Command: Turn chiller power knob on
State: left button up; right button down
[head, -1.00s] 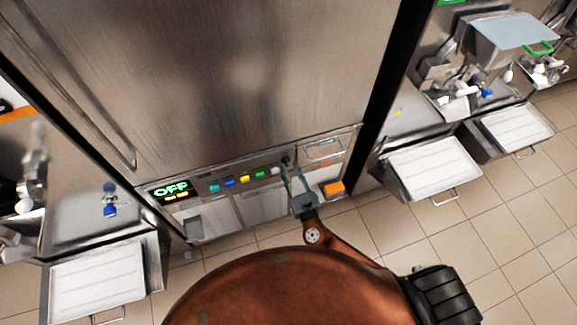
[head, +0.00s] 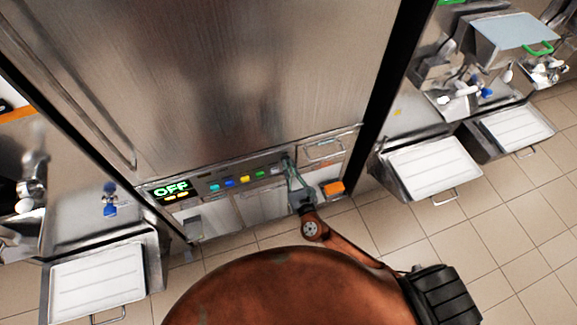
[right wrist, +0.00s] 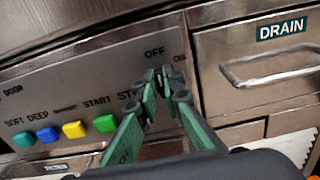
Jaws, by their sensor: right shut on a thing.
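The chiller's control panel (head: 215,187) runs across the lower front of the steel cabinet. Its display (head: 171,189) reads OFF in green. My right gripper (head: 286,160) reaches up to the panel's right end, and its green fingers (right wrist: 160,80) are shut on the power knob, under the label OFF (right wrist: 154,53) in the right wrist view. The fingertips hide nearly all of the knob, so its angle cannot be told. My left gripper is not in view.
A row of coloured buttons (right wrist: 75,130) lies left of the fingers. A drawer marked DRAIN (right wrist: 265,65) with a bar handle is close on the right. Machines with white trays (head: 432,167) stand on both sides. The tiled floor in front is clear.

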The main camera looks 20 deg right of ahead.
pick_arm(q)
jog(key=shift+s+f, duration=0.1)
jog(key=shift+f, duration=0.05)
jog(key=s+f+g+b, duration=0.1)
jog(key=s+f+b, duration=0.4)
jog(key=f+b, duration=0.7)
jog(key=shift+b, duration=0.3)
pick_arm(e)
jog(key=shift+d+f+m, duration=0.2)
jog(key=shift+m, duration=2.75)
jog(key=shift+d+f+m, duration=0.15)
jog(key=shift+m, duration=2.85)
jog(key=shift+d+f+m, duration=0.2)
jog(key=shift+m, duration=2.75)
jog(key=c, duration=2.1)
grip_release()
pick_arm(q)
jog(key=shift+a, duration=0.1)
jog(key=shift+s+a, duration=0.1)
